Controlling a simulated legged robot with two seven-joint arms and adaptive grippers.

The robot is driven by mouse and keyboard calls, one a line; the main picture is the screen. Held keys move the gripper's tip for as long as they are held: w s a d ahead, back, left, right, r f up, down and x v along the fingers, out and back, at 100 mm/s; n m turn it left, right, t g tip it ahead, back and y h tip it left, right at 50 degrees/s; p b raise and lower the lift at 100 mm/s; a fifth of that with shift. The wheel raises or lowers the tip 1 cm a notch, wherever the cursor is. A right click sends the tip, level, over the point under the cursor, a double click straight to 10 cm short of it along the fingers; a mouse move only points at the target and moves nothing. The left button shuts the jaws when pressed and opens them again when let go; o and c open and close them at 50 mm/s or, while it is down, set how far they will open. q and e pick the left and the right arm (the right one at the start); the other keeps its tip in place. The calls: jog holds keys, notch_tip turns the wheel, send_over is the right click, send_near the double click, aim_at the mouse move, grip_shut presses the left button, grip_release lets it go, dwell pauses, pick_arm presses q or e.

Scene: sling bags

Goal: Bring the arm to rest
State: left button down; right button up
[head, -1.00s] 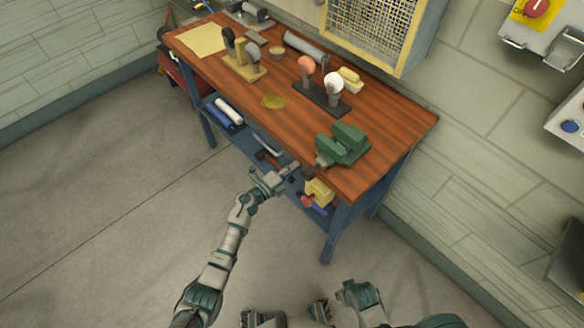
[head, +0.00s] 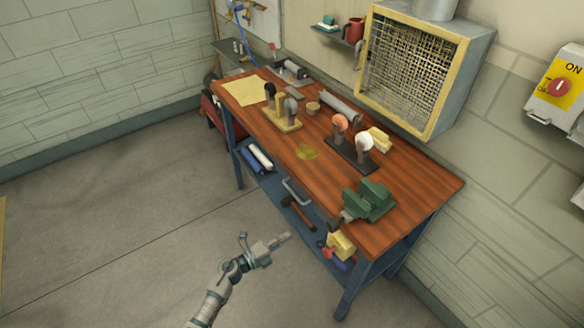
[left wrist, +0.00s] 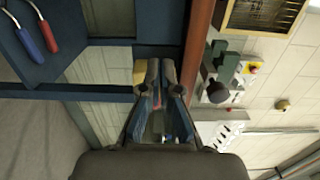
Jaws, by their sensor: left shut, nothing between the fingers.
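My left arm comes up from the bottom of the head view. Its gripper (head: 279,241) is in front of the workbench (head: 420,198), over the grey floor and apart from the bench. The gripper is shut and empty. In the left wrist view its fingers (left wrist: 158,75) point along the bench's blue frame, with the wooden edge to their right. My right gripper does not show in these frames.
A green vise (head: 368,200) sits at the bench's near corner. Several tools stand on the top. The lower shelf holds a hammer (head: 298,212) and a yellow object (head: 341,244). A mesh cabinet (head: 412,72) hangs behind. The floor (head: 120,240) at left is clear.

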pick_arm(q)
jog(key=s+a+f+n+t+y+p, duration=0.1)
jog(key=s+a+f+n+y, duration=0.45)
jog(key=a+f+n, duration=0.35)
jog(key=s+a+f+n+t+y+p, duration=0.1)
jog(key=s+a+f+n+y, duration=0.3)
jog(key=a+f+n+y, duration=0.45)
jog(key=s+a+f+n+g, duration=0.1)
jog(key=s+f+n+g, duration=0.3)
jog(key=s+f, duration=0.4)
jog(key=s+a+f+n+g+p, duration=0.1)
jog(key=s+f+n+g, duration=0.4)
jog(key=s, duration=1.6)
notch_tip(320, 180, down, 3)
jog(key=shift+s+g+y, duration=0.3)
jog(key=shift+s+g, duration=0.05)
jog(key=shift+g, duration=0.55)
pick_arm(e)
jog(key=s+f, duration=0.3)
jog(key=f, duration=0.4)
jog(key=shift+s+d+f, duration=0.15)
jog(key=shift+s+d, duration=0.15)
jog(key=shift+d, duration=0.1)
